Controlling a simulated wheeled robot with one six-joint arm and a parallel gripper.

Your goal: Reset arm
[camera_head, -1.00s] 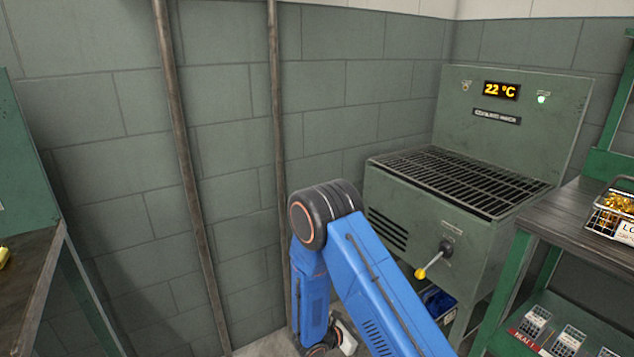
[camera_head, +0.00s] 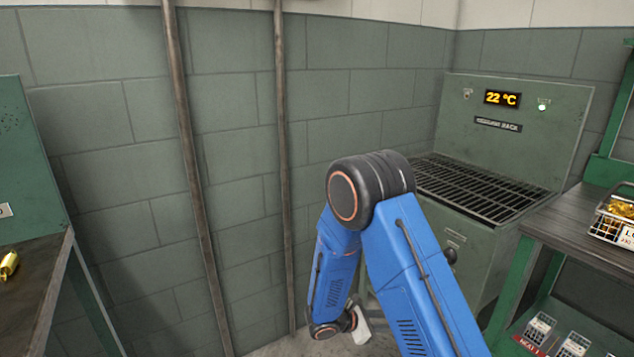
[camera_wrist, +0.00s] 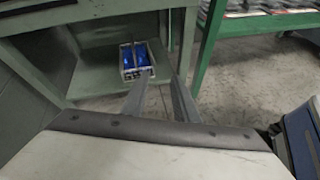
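My blue arm (camera_head: 400,265) is folded, with its black elbow joint (camera_head: 370,188) high in front of the green rack machine (camera_head: 510,125). The forearm hangs down to a pale wrist part (camera_head: 362,326) near the floor; the fingers cannot be made out there. In the wrist view, the two grey fingers of my gripper (camera_wrist: 159,76) stand apart with nothing seen held between them. Beyond the fingertips, a small crate (camera_wrist: 136,60) with blue contents sits on a low green shelf.
A bench (camera_head: 30,290) with a brass-coloured piece (camera_head: 9,265) stands at left. At right, a dark bench (camera_head: 575,222) holds a wire basket (camera_head: 612,218), with small boxes on a shelf below. Pipes run up the wall. The machine's display (camera_head: 502,98) reads 22 °C.

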